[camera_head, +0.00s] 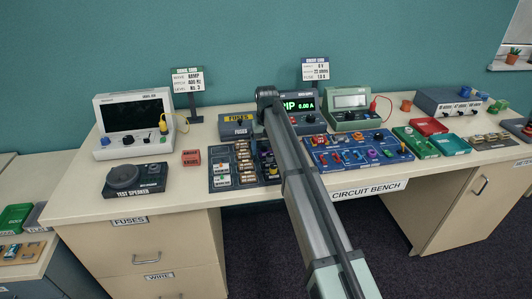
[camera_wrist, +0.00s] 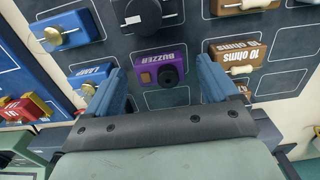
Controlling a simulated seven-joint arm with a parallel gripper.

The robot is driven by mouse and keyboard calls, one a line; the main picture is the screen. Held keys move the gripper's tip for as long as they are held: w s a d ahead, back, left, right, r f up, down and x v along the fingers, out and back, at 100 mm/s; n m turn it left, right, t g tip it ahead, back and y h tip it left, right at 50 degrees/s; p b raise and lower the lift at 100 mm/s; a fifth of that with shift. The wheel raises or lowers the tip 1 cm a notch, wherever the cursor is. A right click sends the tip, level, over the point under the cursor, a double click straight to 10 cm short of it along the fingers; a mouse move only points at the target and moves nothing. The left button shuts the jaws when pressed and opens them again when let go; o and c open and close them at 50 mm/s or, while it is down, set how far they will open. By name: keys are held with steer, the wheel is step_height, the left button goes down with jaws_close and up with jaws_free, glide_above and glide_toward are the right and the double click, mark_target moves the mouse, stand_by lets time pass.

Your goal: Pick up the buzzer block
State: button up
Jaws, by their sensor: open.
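The buzzer block (camera_wrist: 162,70) is a small purple block with a black round sounder, lettered BUZZER, in the wrist view. It lies on a dark board (camera_wrist: 180,32) with white outlined places. My gripper (camera_wrist: 160,67) is open, with one blue finger to the left of the block and one to the right. Gaps show between the block and both fingers, and nothing is held. In the head view my arm reaches over the bench and hides part of the dark board (camera_head: 222,170); I cannot clearly make out the buzzer block or the fingers there.
A blue LAMP block (camera_wrist: 90,73) sits close to the left finger, and a brown 10 ohms block (camera_wrist: 240,50) close to the right one. A dark motor-like block (camera_wrist: 140,14) stands above. A blue board (camera_head: 350,152) with several coloured parts lies to the right on the bench.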

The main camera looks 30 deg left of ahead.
mark_target(268, 150)
steer(key=shift+f, duration=0.1)
steer(key=shift+c, duration=0.2)
steer(key=c, duration=1.1)
step_height(268, 150, up, 9)
steer(key=shift+w+d+r, duration=0.25)
steer(key=shift+w+d, duration=2.2)
steer(key=shift+d, duration=2.15)
steer(key=shift+w+d+r, duration=0.25)
steer(key=shift+w+d, duration=2.25)
steer(key=shift+d, duration=2.1)
steer(key=shift+w+d+r, duration=0.25)
steer(key=shift+w+d, duration=2.2)
steer(key=shift+d, duration=2.15)
